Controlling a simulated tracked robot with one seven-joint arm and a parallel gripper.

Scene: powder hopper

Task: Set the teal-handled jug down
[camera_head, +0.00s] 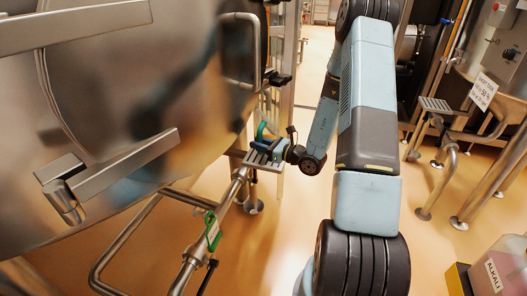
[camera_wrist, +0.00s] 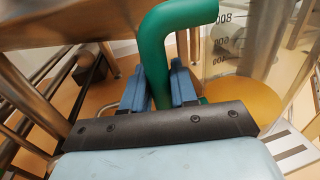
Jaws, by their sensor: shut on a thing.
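The jug's teal handle (camera_wrist: 160,50) is between the blue fingers of my gripper (camera_wrist: 162,80) in the wrist view. My gripper is shut on it. The clear jug body (camera_wrist: 236,42), with dark volume marks, is to the right of the handle. In the head view my gripper (camera_head: 272,147) is beside the big steel vessel, and the teal handle (camera_head: 261,131) shows at its far side. A small slotted metal shelf (camera_head: 262,163) lies just below my gripper in that view. The jug's body is too small to make out there, and I cannot tell whether its base touches the shelf.
The large steel vessel (camera_head: 110,110) fills the left side. Another slotted shelf (camera_head: 435,105) stands at the right, with a box marked ALKALI (camera_head: 500,268) at lower right. Open orange floor (camera_head: 275,220) lies between.

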